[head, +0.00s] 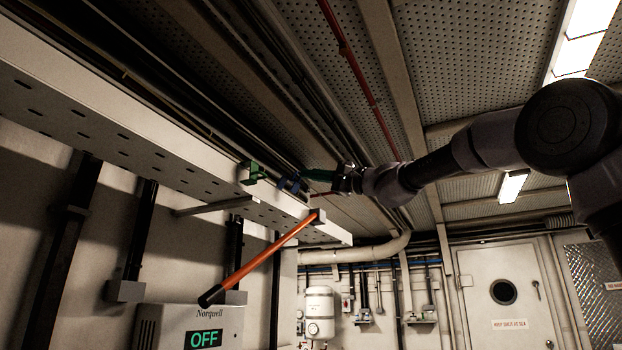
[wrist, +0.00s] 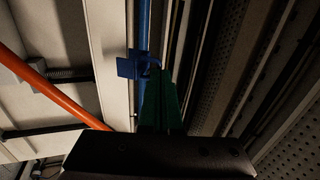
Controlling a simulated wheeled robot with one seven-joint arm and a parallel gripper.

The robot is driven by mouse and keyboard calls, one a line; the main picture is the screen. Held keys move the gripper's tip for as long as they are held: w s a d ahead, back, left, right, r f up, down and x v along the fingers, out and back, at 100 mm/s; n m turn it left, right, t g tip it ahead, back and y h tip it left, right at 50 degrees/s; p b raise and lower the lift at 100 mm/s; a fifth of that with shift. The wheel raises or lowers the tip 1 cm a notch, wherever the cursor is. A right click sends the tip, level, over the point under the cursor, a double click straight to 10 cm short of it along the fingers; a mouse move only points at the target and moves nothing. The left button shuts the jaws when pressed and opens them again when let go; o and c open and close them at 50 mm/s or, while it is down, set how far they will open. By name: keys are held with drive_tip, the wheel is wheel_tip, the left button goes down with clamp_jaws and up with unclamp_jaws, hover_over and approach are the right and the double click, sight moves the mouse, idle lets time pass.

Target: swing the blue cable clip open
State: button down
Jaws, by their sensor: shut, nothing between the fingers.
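The blue cable clip (head: 291,184) sits on the edge of the pale perforated tray overhead. In the wrist view the blue clip (wrist: 131,65) shows as a flat tab with a smaller curved part at its right. I cannot tell for sure whether it is latched. My gripper (head: 308,175) comes in from the right with its green fingers pointing left at the clip. In the wrist view the fingers of my gripper (wrist: 167,80) are together and empty, their tips just right of and below the clip. Whether they touch it is unclear.
A green clip (head: 252,173) sits further left on the tray (head: 130,145). An orange bar (head: 262,258) with a black end slants down below the tray; it also shows in the wrist view (wrist: 50,92). Dark cables and pipes run close above. The space below my arm is open.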

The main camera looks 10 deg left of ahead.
drive_tip(key=shift+h, duration=0.9)
drive_tip(key=shift+w+a+r, duration=0.1)
drive_tip(key=shift+a+r, duration=0.2)
drive_tip(key=shift+r, duration=0.35)
drive_tip(key=shift+w+a+r, duration=0.1)
drive_tip(key=shift+a+r, duration=0.15)
drive_tip(key=shift+r, duration=0.35)
drive_tip(key=shift+w+a+r, duration=0.1)
drive_tip(key=shift+a+r, duration=0.2)
drive_tip(key=shift+r, duration=0.35)
drive_tip(key=shift+d, duration=0.1)
